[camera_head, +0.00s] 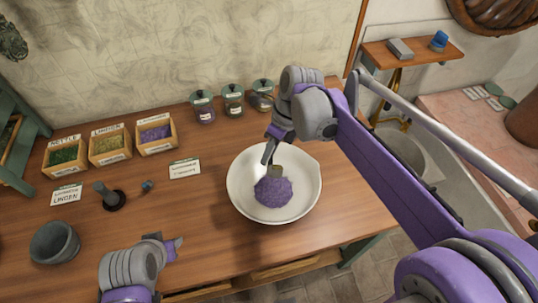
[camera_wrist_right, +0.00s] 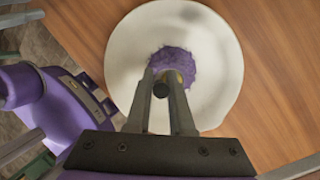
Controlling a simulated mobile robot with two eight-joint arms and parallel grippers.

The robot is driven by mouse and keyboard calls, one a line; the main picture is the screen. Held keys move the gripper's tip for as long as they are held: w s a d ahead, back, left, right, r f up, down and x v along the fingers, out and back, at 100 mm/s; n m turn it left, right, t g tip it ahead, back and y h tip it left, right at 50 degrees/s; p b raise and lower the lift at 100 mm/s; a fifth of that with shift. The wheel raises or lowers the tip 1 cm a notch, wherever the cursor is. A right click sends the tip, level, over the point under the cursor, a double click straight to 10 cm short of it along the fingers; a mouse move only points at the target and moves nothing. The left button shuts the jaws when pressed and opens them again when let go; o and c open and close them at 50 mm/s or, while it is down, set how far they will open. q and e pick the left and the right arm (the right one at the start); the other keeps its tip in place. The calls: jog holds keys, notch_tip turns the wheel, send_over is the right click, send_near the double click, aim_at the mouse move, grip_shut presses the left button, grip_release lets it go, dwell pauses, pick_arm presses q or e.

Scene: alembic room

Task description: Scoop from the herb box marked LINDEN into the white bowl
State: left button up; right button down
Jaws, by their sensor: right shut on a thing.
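The herb box marked LINDEN (camera_head: 110,146) holds tan-green herb and stands between the green NETTLE box (camera_head: 65,156) and a box of purple herb (camera_head: 156,134). The white bowl (camera_head: 240,193) has a purple heap (camera_head: 273,191) in it, also visible in the wrist view (camera_wrist_right: 176,64). My right gripper (camera_head: 269,155) is over the bowl, shut on a small scoop (camera_head: 277,171). The scoop's dark handle end shows between the fingers in the wrist view (camera_wrist_right: 161,90). What the scoop holds is hidden. My left gripper (camera_head: 175,246) is low at the table's front, apart from everything; its jaw state is unclear.
Several lidded jars (camera_head: 233,101) stand at the back. A grey mortar (camera_head: 55,243), a dark stand (camera_head: 112,200) and a LINDEN card (camera_head: 66,195) are on the left. Another card (camera_head: 185,169) lies left of the bowl. The table between card and bowl is clear.

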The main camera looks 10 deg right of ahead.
pick_arm(q)
jog(key=shift+s+f+b, duration=0.45)
jog(key=shift+s+f, duration=0.05)
jog(key=shift+f, duration=0.35)
pick_arm(e)
jog(key=shift+s+f+g+y, duration=0.2)
jog(key=shift+g+y, duration=0.2)
jog(key=shift+g, duration=0.4)
pick_arm(q)
jog(key=shift+s+f+b, duration=0.1)
jog(key=shift+f+b, duration=0.4)
jog(key=shift+f, duration=0.2)
pick_arm(e)
jog(key=shift+w+m+g+y, duration=0.1)
jog(key=shift+m+g+y, duration=0.2)
jog(key=shift+g+y, duration=0.45)
pick_arm(q)
jog(key=shift+s+f, duration=0.1)
jog(key=shift+f, duration=0.1)
pick_arm(e)
jog(key=shift+r+g, duration=0.15)
jog(key=shift+g, duration=0.3)
